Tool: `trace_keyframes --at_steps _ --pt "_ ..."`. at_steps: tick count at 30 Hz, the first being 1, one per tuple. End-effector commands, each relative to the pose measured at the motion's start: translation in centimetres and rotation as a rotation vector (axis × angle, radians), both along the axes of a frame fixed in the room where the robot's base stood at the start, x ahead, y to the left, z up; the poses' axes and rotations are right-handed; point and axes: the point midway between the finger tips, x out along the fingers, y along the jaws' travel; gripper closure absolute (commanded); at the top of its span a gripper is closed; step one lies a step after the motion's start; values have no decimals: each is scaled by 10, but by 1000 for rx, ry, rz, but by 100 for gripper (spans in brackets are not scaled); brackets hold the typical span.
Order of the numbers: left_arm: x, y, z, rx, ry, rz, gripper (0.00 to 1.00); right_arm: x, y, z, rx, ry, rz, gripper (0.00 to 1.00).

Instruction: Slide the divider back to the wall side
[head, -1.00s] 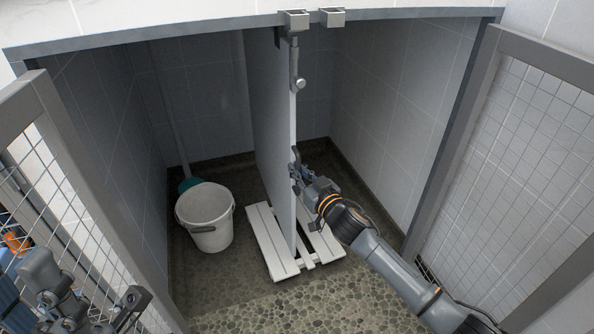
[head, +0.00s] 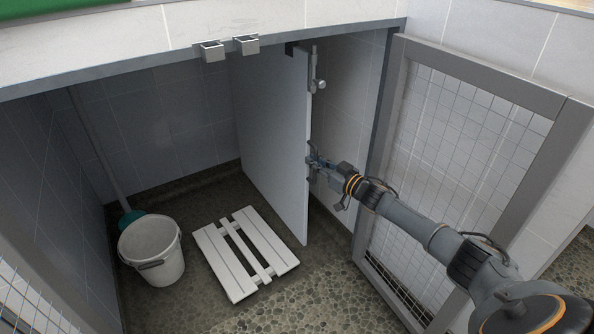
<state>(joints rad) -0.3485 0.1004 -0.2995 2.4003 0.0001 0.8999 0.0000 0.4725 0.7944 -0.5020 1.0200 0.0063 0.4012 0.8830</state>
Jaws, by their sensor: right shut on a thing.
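The divider (head: 273,135) is a tall grey-white panel that stands upright inside the kennel, now near the right wall (head: 345,100). My right gripper (head: 313,165) is shut on the handle (head: 309,160) at the divider's front edge. A latch with a round knob (head: 319,86) sits higher on the same edge. Two small metal brackets (head: 210,50) are on the top beam, left of the divider's top. My left gripper is not in view.
A white slatted board (head: 245,250) lies on the pebbled floor left of the divider. A white bucket (head: 152,250) stands left of it, with a teal-ended pole (head: 103,160) behind. An open mesh door (head: 450,150) is at the right, close to my right arm.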

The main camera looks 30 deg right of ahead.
Motion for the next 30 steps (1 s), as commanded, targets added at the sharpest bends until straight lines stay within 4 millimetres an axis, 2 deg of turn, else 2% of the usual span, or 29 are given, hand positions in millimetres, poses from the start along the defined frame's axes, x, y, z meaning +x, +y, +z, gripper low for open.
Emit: trace_keyframes --at_steps 6,17,18,21,30 --pt "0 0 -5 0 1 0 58 0 -16 -3 -1 4 1 100" --pt "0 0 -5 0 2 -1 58 0 -20 -2 -1 5 -4 100" --pt "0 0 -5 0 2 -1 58 0 -20 -2 -1 6 -5 84" --pt "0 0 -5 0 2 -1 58 0 -20 -2 -1 6 -4 66" --pt "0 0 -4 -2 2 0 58 0 -17 -2 0 3 1 66"
